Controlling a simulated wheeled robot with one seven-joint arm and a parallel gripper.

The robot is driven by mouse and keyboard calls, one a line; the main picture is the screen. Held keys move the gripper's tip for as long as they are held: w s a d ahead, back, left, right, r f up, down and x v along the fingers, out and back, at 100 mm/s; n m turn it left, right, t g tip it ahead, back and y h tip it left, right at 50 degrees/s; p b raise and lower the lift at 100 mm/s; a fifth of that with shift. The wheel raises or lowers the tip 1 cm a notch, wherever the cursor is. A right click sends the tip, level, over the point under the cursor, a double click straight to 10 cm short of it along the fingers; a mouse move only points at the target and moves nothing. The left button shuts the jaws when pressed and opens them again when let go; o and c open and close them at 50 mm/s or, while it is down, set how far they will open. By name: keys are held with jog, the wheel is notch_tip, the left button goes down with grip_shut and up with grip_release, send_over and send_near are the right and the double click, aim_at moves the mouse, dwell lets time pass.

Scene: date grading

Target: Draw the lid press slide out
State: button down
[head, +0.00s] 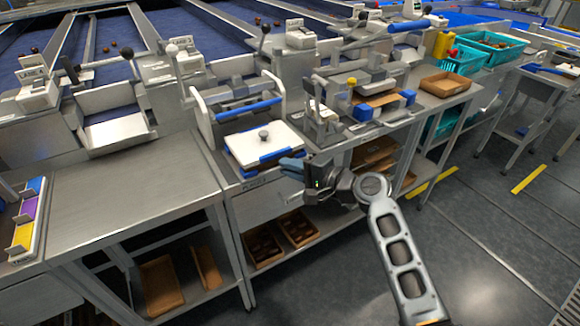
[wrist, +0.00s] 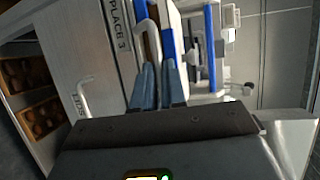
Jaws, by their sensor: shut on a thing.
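The lid press (head: 240,100), with white side frames and a blue bar, stands on the steel bench. Its slide (head: 262,146), a white plate with a round grey knob and blue edge strips, lies in front of the frame and extends to the bench's front edge. My gripper (head: 291,166) is at the slide's front right corner. In the wrist view, my gripper's blue-grey fingers (wrist: 159,70) are shut on the slide's pale looped handle (wrist: 146,32). The fingers hide part of the handle. The slide's blue strip (wrist: 167,40) shows beside it.
Below the bench edge is a drawer (head: 268,198); its bent handle (wrist: 84,92) shows in the wrist view. Brown trays (head: 265,250) sit on the lower shelf. Another press (head: 370,90) stands to the right. The left bench top (head: 130,190) is mostly bare.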

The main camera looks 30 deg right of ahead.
jog(key=shift+s+f, duration=0.15)
jog(key=shift+f, duration=0.05)
jog(key=c, duration=1.2)
grip_release()
jog(key=shift+r, duration=0.15)
jog(key=b+v, duration=0.1)
jog(key=v, duration=0.6)
jog(key=shift+s+d, duration=0.15)
jog(key=shift+s, duration=0.25)
